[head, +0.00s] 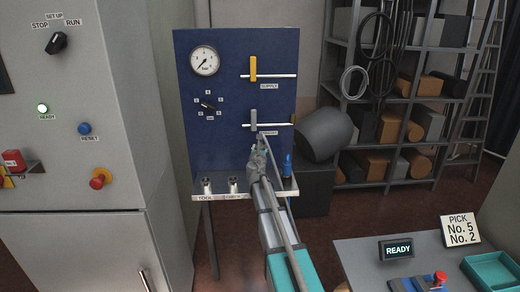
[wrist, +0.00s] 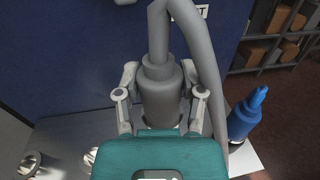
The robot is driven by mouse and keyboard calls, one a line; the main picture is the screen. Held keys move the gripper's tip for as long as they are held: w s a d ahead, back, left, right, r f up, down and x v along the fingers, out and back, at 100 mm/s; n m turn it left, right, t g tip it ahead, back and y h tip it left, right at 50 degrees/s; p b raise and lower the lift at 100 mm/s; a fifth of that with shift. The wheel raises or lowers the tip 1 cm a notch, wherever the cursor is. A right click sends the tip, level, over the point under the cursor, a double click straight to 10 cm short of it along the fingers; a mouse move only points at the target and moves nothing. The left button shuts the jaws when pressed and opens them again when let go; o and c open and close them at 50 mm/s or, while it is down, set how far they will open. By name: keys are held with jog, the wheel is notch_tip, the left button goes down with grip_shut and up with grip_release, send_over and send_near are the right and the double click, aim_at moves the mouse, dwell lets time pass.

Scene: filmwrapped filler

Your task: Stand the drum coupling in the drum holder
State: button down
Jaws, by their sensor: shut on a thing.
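My gripper (head: 257,150) is shut on a grey coupling (wrist: 161,92), which I take to be the drum coupling, with a thick grey hose (wrist: 205,65) bending from its top. In the wrist view the gripper (wrist: 160,100) has a finger on each side of the coupling's body. It is in front of the blue panel, by the shelf (head: 221,197). Two round metal holders stand on the shelf's left part: a left one (head: 207,186) and a right one (head: 233,185). The labels below are too small to read surely, so I cannot tell which is the drum holder.
A blue coupling (head: 288,165) stands at the shelf's right end, close to the hose in the wrist view (wrist: 244,118). The blue panel (head: 225,140) carries a gauge (head: 204,60), a yellow handle (head: 253,68) and a grey handle (head: 253,120). A grey cabinet (head: 120,150) stands left.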

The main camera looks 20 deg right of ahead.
jog(key=shift+f+b, duration=4.05)
jog(key=shift+f, duration=0.15)
jog(key=shift+s+f+b, duration=0.1)
jog(key=shift+f+b, duration=0.25)
jog(key=shift+b, duration=0.1)
jog(key=shift+c, duration=0.6)
grip_release()
jog(key=shift+a, duration=0.1)
jog(key=v, duration=1.1)
jog(key=shift+s, duration=0.35)
jog(key=shift+a, duration=0.1)
